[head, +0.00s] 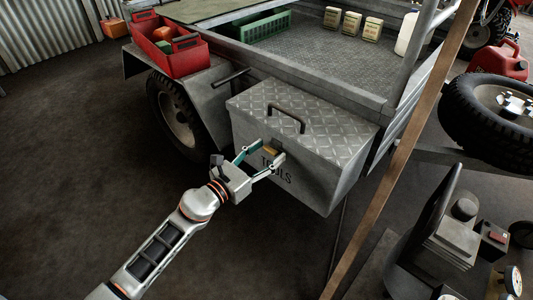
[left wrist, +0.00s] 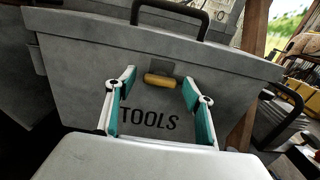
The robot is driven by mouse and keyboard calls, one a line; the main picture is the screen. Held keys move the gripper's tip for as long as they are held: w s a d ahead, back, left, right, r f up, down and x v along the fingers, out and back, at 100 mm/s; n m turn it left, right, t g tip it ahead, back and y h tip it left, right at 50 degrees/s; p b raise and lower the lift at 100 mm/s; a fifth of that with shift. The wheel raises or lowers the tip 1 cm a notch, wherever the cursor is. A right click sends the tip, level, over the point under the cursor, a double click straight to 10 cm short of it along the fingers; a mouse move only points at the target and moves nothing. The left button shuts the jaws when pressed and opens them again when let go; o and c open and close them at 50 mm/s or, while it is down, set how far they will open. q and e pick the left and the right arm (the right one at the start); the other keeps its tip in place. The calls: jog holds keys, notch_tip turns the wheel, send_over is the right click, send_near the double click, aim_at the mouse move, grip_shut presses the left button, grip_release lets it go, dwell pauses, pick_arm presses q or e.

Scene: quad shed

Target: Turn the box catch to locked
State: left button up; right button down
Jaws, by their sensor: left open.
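A grey metal toolbox (head: 308,128) with a checker-plate lid, a black handle and the word TOOLS is mounted on the trailer's side. Its brass catch (head: 270,151) sits on the front face, just under the lid edge. In the left wrist view the catch (left wrist: 160,81) lies roughly level, tilted slightly, on a dark plate. My left gripper (head: 262,160) is open at the front of the box. Its teal-padded fingers (left wrist: 159,98) stand to either side of the catch, apart from it, with nothing between them in contact. My right gripper is not seen.
The trailer bed (head: 320,60) behind holds a green crate (head: 263,27) and several small packages. A red tray (head: 166,48) sits on the fender at left. A wooden post (head: 392,165) rises close to the box's right. Open floor (head: 75,170) lies at left.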

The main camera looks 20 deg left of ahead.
pick_arm(q)
jog(key=c, duration=1.1)
